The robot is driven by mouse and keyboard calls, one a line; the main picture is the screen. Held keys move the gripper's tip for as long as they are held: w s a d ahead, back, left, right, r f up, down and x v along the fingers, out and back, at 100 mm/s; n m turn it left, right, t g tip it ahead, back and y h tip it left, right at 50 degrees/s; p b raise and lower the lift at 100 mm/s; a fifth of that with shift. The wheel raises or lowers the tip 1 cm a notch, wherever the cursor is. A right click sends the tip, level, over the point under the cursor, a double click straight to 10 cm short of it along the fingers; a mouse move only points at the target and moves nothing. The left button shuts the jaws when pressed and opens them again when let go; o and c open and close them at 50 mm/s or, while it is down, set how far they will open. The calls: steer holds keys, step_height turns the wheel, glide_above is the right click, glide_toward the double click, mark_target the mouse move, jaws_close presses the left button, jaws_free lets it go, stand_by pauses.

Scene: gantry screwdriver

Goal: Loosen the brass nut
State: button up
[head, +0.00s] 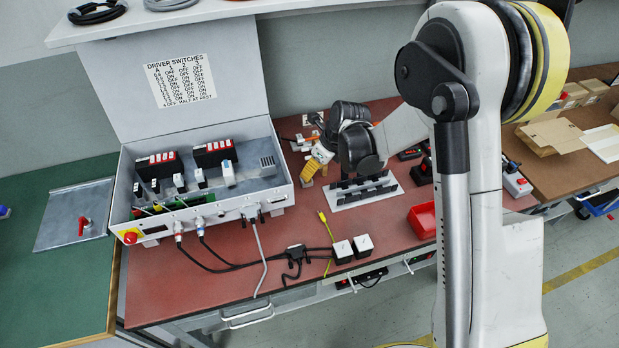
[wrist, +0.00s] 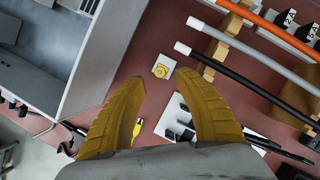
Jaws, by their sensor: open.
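The brass nut (wrist: 161,71) sits on a small white plate (wrist: 167,60) on the red bench top in the wrist view. My gripper (wrist: 160,79) is open, with its two ridged yellow fingers on either side of the line to the nut. The nut shows just beyond the fingertips, between them, and nothing is held. I cannot tell how high the tips are above it. In the head view my gripper (head: 309,172) points down beside the control box, and I cannot make out the nut there.
The open grey control box (head: 208,214) stands left of my gripper. A dark rack on a white base (head: 349,199) is close on its right. Orange, grey and black rods (wrist: 232,67) lie on wooden supports nearby. A red bin (head: 422,221) stands farther right.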

steer(key=b+x, duration=0.1)
steer(key=x, duration=0.3)
jaws_close()
